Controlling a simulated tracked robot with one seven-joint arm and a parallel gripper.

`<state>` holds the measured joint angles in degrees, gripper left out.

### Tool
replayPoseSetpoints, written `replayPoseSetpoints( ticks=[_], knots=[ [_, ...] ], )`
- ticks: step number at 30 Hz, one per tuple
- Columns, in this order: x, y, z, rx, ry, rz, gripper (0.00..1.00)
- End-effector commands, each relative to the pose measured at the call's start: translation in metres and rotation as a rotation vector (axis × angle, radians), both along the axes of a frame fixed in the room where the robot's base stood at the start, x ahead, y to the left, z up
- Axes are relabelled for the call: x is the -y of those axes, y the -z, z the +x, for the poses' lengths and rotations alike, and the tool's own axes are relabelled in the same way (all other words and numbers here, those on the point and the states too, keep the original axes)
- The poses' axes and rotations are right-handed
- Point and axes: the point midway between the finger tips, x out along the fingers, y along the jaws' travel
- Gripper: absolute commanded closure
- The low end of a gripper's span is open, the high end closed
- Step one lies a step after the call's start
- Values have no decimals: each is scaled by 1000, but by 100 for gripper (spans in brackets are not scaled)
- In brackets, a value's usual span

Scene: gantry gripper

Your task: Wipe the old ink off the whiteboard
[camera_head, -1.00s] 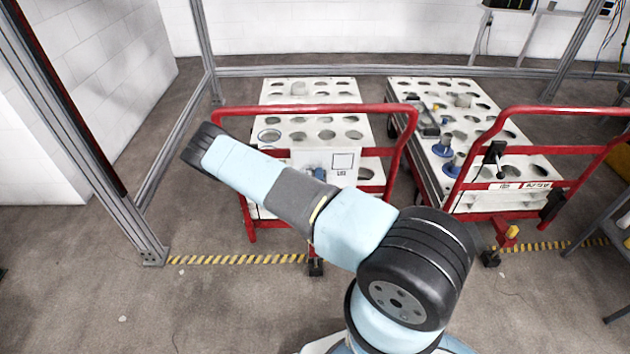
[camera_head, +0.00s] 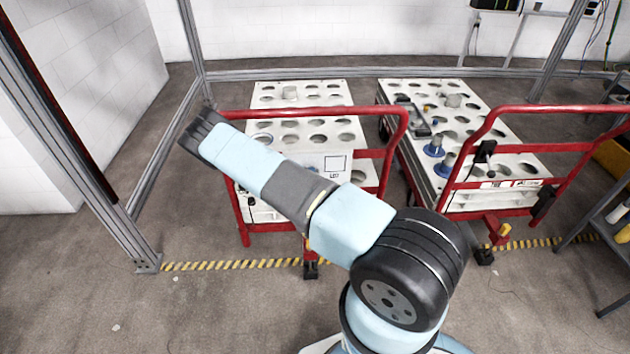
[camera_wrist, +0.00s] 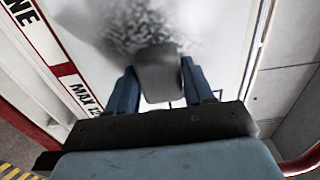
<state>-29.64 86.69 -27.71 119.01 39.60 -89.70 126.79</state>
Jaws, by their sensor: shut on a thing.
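In the wrist view, my gripper (camera_wrist: 162,80) has its two blue fingers closed on a dark grey block (camera_wrist: 157,68), which looks like an eraser. The block is over a white board surface (camera_wrist: 218,42). A mottled grey ink smudge (camera_wrist: 135,22) spreads on the board just beyond the block's far edge. The block's underside is hidden, so I cannot tell whether it touches the board. In the head view my gripper is hidden behind my arm, and I cannot make out the smudge there.
A red-railed cart (camera_head: 400,130) with a white holed top stands behind my arm. A second such cart (camera_head: 520,148) stands to its right. A metal frame post (camera_head: 75,130) rises at left. A yellow-black strip (camera_head: 235,264) crosses the floor. Bare floor (camera_head: 215,315) lies in front.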

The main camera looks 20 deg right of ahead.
Motion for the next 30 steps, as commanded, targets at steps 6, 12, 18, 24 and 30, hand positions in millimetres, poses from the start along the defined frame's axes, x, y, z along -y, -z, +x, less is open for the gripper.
replayPoseSetpoints(
  ticks=[6, 12, 18, 24, 30],
  knots=[
    [-15, -1, 6, 5, -3, 4, 73],
    [-19, -1, 6, 4, -3, 2, 73],
    [-31, -1, 9, 3, -1, 3, 73],
    [-43, 0, 12, 3, -1, 2, 73],
    [-48, 0, 13, 2, -1, 3, 73]
  ],
)
